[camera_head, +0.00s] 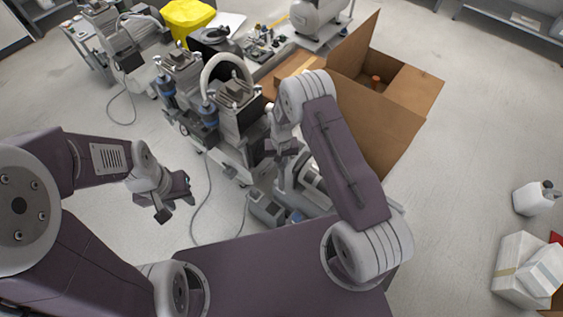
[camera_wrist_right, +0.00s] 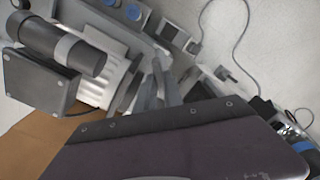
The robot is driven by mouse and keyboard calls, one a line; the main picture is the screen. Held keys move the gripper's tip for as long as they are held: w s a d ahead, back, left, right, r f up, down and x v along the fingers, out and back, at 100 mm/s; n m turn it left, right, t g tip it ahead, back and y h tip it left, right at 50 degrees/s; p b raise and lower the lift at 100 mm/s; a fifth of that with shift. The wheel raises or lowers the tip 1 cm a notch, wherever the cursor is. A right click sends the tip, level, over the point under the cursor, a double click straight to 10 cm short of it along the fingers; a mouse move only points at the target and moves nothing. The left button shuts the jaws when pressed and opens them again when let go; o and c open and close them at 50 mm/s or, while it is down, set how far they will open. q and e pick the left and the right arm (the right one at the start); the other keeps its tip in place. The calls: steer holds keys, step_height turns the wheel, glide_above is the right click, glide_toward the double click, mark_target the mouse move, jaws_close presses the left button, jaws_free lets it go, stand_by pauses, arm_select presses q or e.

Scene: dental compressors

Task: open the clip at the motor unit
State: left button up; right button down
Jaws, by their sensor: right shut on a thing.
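The motor unit (camera_head: 240,105) is a grey and black compressor machine in the middle of the head view. A ribbed motor housing (camera_wrist_right: 100,65) fills the upper left of the right wrist view. My right gripper (camera_head: 281,150) is at the near right side of the machine. In the wrist view its fingers (camera_wrist_right: 158,88) are close together, shut on a small grey part, the clip, which they mostly hide. My left gripper (camera_head: 176,199) is open and empty over the floor, to the left of the machine and apart from it.
An open cardboard box (camera_head: 385,100) stands right behind my right arm. A grey cable (camera_head: 207,205) lies on the floor near the machine.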

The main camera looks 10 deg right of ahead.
steer(key=n, duration=0.4)
steer(key=shift+n, duration=2.5)
steer(key=c, duration=1.5)
jaws_free()
steer(key=shift+o, duration=0.2)
steer(key=shift+r, duration=0.1)
step_height(320, 180, up, 9)
steer(key=shift+p, duration=0.45)
